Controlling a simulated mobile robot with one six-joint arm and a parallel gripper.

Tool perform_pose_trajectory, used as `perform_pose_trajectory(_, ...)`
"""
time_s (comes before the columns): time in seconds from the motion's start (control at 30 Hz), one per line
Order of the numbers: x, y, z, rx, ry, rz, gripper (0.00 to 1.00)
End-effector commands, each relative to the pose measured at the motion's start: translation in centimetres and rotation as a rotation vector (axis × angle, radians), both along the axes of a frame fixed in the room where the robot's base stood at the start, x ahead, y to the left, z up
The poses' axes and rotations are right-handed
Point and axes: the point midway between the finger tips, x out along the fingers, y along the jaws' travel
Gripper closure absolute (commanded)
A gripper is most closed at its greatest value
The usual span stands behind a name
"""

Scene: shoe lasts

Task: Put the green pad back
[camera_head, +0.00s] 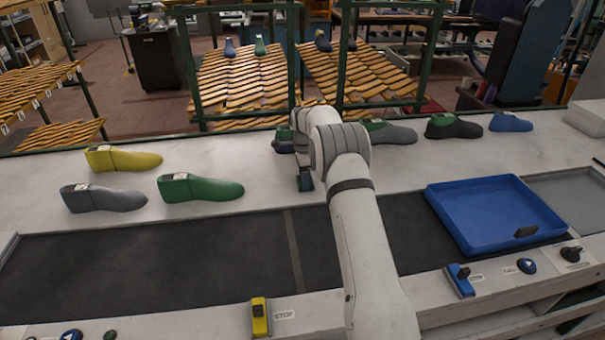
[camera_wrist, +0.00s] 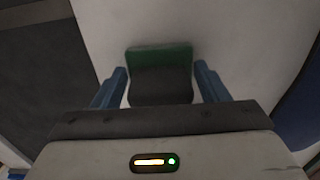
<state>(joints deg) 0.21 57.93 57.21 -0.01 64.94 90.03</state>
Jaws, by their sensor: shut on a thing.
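My gripper (camera_head: 305,183) is low over the pale bench top, just behind the dark belt, with its blue fingers pointing down. In the wrist view, my gripper (camera_wrist: 160,86) has a finger on each side of the green pad (camera_wrist: 160,57), a block with a green far part and a dark near part. My gripper is shut on it. In the head view my arm and fingers hide most of the pad. Whether it touches the bench is not clear.
A yellow last (camera_head: 122,159), a grey last (camera_head: 103,198) and a green last (camera_head: 200,188) lie left. A partly hidden last (camera_head: 284,142) is behind my gripper. A green-grey last (camera_head: 392,134), dark last (camera_head: 453,127) and blue last (camera_head: 510,122) lie right. A blue tray (camera_head: 437,212) is front right.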

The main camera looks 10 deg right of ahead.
Motion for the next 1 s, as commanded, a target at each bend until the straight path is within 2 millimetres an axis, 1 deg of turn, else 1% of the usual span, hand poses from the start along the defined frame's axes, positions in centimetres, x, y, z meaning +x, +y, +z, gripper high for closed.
perform_pose_trajectory(0.2,0.0,0.0,0.0,0.0,-0.002,0.001,0.54)
perform_pose_trajectory(0.33,0.0,0.1,-0.4,0.0,-0.001,0.001,0.54)
perform_pose_trajectory(0.37,0.0,0.1,-0.3,0.0,-0.001,0.001,0.3)
perform_pose_trajectory(0.6,0.0,0.1,-0.2,0.0,-0.001,0.001,0.11)
perform_pose_trajectory(0.83,0.0,0.1,-0.1,0.0,-0.001,0.002,0.11)
perform_pose_trajectory(0.93,0.1,0.2,0.3,0.0,-0.002,0.002,0.11)
perform_pose_trajectory(1.0,0.1,0.2,1.1,0.0,-0.005,0.002,0.11)
